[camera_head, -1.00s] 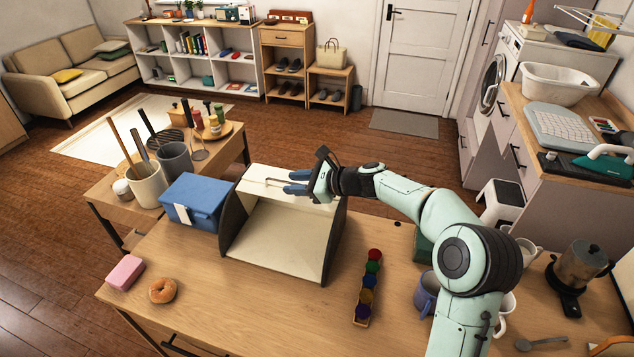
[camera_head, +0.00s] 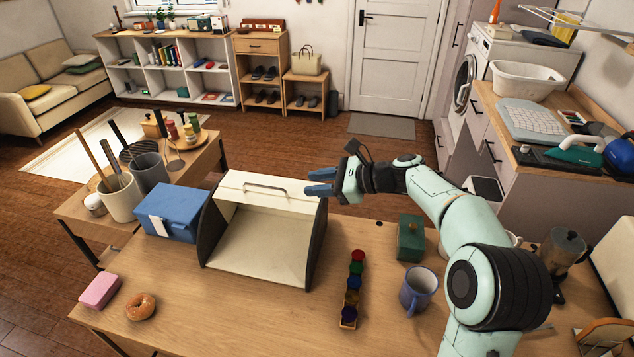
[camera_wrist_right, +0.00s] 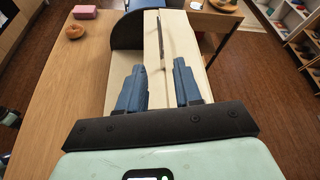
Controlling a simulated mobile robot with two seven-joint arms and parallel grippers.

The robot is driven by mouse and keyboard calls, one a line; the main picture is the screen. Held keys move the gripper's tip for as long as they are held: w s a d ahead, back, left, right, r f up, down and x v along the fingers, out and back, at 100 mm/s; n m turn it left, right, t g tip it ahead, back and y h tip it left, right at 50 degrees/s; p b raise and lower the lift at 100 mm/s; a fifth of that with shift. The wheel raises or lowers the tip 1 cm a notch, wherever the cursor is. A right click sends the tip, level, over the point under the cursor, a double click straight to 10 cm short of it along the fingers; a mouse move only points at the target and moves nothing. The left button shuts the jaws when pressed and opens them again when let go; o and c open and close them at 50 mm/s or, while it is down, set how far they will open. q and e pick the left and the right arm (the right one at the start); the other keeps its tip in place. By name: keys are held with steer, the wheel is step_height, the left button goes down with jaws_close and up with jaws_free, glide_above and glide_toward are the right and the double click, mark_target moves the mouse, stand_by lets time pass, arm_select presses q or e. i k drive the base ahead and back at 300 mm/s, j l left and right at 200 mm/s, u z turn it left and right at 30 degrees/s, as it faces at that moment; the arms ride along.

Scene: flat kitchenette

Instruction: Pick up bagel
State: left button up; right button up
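The bagel (camera_head: 141,306) lies flat on the wooden table near its left front corner, beside a pink block. It also shows at the upper left of the right wrist view (camera_wrist_right: 75,31). My right gripper (camera_head: 308,182) is at the right of the open bread box (camera_head: 262,272), near the box's top right edge and well apart from the bagel. My left gripper is not in the head view.
A pink block (camera_head: 100,291) is left of the bagel. A blue box (camera_head: 172,212) stands against the bread box's left side. A row of coloured pots (camera_head: 353,290), a mug (camera_head: 419,291) and a green tin (camera_head: 411,238) stand right of it. The table's front middle is clear.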

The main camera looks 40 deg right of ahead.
mark_target(141, 306)
steer(key=k+j, duration=0.35)
steer(key=j, duration=0.15)
steer(key=k+j, duration=0.75)
steer(key=j, duration=0.25)
